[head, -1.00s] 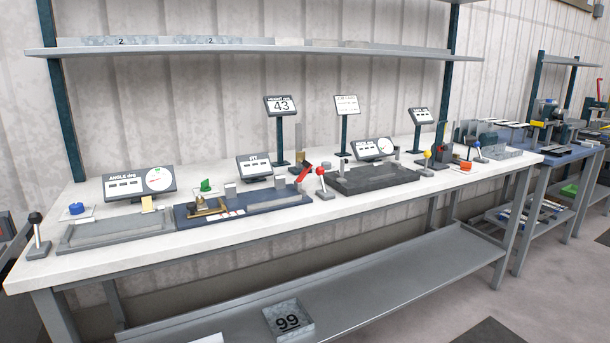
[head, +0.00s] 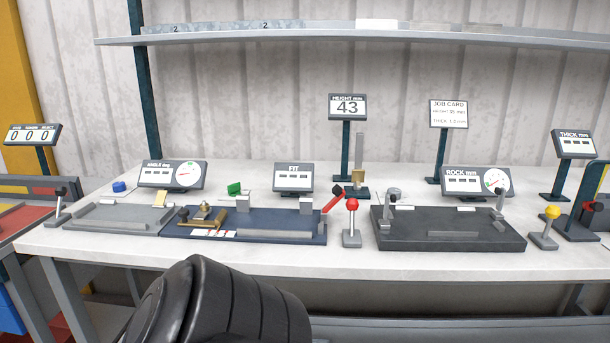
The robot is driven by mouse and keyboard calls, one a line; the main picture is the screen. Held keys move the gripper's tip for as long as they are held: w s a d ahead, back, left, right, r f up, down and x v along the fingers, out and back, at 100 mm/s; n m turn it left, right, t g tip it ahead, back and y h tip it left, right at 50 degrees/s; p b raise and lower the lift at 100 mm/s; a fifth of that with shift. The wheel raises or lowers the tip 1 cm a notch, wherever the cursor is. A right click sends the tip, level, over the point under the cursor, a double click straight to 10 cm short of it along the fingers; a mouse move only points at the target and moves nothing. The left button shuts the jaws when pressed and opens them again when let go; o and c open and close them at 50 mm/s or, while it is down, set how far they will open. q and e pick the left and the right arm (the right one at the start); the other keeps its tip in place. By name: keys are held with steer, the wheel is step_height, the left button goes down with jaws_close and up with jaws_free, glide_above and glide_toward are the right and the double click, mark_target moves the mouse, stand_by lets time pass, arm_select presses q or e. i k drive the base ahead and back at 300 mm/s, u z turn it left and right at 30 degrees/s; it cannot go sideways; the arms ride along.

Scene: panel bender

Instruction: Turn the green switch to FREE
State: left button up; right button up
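The green switch (head: 234,188) stands on the white bench, at the back edge of the dark blue FIT fixture (head: 280,217). It sits left of the FIT display (head: 294,177). Its position marking is too small to read. A black ribbed part of my own arm fills the bottom centre of the head view, in front of the bench. Neither of my grippers is in view.
A red-knobbed lever (head: 351,205) and a red handle (head: 332,199) stand right of the fixture. A grey tray (head: 120,217) and a blue knob (head: 119,187) are to its left. The dark ROCK fixture (head: 450,240) is further right. The bench's front strip is clear.

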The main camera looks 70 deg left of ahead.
mark_target(234, 189)
steer(key=i, duration=1.4)
steer(key=u, duration=2.85)
